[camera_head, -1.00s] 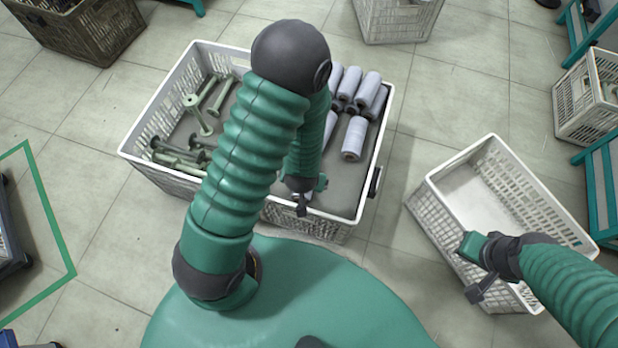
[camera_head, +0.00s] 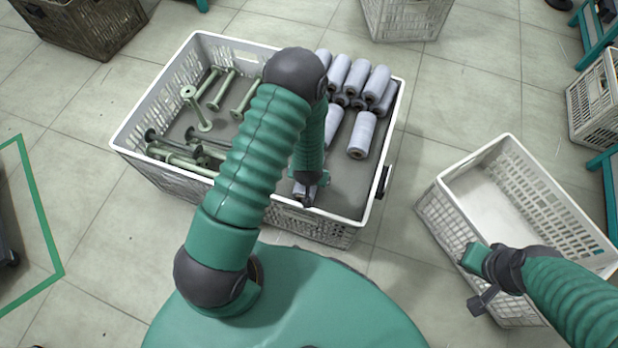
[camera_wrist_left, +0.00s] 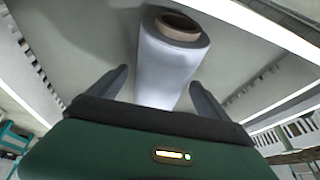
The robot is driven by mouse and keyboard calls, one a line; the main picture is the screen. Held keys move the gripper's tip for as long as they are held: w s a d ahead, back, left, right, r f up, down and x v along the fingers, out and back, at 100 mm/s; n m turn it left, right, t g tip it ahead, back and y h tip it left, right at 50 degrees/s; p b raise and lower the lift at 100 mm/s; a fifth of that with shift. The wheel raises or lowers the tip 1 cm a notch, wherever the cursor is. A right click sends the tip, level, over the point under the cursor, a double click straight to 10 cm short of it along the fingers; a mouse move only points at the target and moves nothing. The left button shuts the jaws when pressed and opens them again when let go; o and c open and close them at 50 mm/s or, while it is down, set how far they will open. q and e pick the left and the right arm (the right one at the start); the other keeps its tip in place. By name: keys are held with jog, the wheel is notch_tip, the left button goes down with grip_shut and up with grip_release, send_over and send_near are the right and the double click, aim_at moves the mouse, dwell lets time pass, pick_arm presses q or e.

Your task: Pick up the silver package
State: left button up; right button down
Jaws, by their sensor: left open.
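A silver-white wrapped roll (camera_wrist_left: 168,65) with a brown core stands out between the two spread fingers of my left gripper (camera_wrist_left: 160,88) in the left wrist view. The fingers flank it, with a gap visible on each side. In the head view my left gripper (camera_head: 306,192) is low in the front part of the large white crate (camera_head: 330,228), and my arm hides much of that area. Several more silver-white rolls (camera_head: 362,135) lie in the crate's right half. My right gripper (camera_head: 478,278) is over the near left edge of the empty white crate; its jaw opening is unclear.
Several green bobbins (camera_head: 205,110) lie in the left half of the large crate. An empty white crate (camera_head: 432,205) stands on the right. A brown crate (camera_head: 85,25) and another white crate (camera_head: 405,18) stand further back. Tiled floor lies between them.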

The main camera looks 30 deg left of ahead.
pick_arm(q)
jog(key=shift+r, duration=0.15)
jog(key=c, duration=1.8)
